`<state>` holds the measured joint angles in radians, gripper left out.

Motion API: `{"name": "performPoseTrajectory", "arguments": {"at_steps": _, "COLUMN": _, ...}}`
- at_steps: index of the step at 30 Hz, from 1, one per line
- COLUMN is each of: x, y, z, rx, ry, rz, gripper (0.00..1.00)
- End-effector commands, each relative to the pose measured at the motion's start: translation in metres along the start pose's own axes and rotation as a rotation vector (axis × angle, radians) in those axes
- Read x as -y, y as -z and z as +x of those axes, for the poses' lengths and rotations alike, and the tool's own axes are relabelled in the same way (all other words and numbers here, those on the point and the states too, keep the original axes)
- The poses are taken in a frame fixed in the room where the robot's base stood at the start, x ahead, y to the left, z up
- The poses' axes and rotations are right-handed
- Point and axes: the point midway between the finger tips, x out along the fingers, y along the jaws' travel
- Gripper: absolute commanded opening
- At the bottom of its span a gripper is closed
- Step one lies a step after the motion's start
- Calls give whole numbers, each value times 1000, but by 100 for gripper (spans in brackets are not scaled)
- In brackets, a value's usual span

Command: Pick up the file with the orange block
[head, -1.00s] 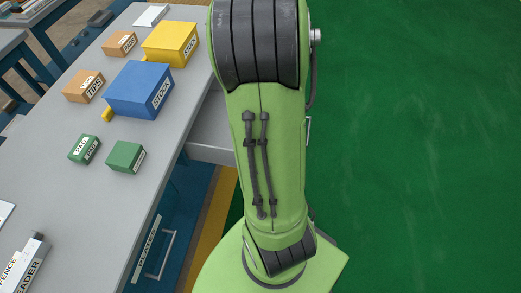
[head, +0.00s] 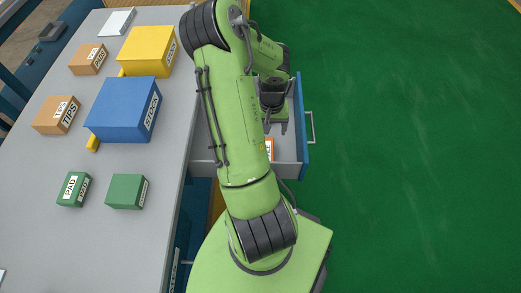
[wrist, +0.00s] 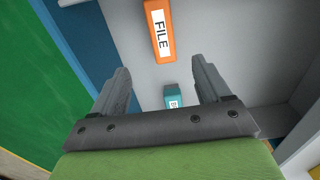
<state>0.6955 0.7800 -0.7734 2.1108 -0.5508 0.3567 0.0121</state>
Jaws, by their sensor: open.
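The orange block labelled FILE (wrist: 160,30) lies on the drawer floor, beyond my fingertips in the wrist view. In the head view only a small part of the orange block (head: 269,148) shows beside my arm. My gripper (head: 276,128) is over the open drawer, pointing down, with its jaws apart and nothing between them. Its two grey fingers also show in the wrist view (wrist: 164,80). A teal block (wrist: 171,96) lies in the drawer too, seen between the fingers, its label partly hidden by my gripper.
The open drawer (head: 287,152) has a blue front with a handle. On the grey bench top (head: 70,245) stand a blue STOCK box (head: 120,108), a yellow box (head: 145,50), orange-brown TIPS boxes (head: 57,115) and green PAD blocks (head: 127,191). The green floor at right is clear.

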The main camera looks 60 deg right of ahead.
Motion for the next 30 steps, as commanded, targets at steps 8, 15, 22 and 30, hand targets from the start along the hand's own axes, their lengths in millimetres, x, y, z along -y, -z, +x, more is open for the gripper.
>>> {"name": "performPoseTrajectory", "arguments": {"at_steps": 8, "x": 1, "y": -2, "z": 74, "rx": 7, "ry": -1, "rz": -2, "gripper": 77}}
{"name": "performPoseTrajectory", "arguments": {"at_steps": 15, "x": 2, "y": -2, "z": 106, "rx": 5, "ry": 0, "rz": -2, "gripper": 77}}
{"name": "performPoseTrajectory", "arguments": {"at_steps": 22, "x": 5, "y": -5, "z": 147, "rx": 4, "ry": 0, "rz": -3, "gripper": 77}}
{"name": "performPoseTrajectory", "arguments": {"at_steps": 30, "x": 5, "y": -4, "z": 149, "rx": 1, "ry": 2, "rz": -2, "gripper": 75}}
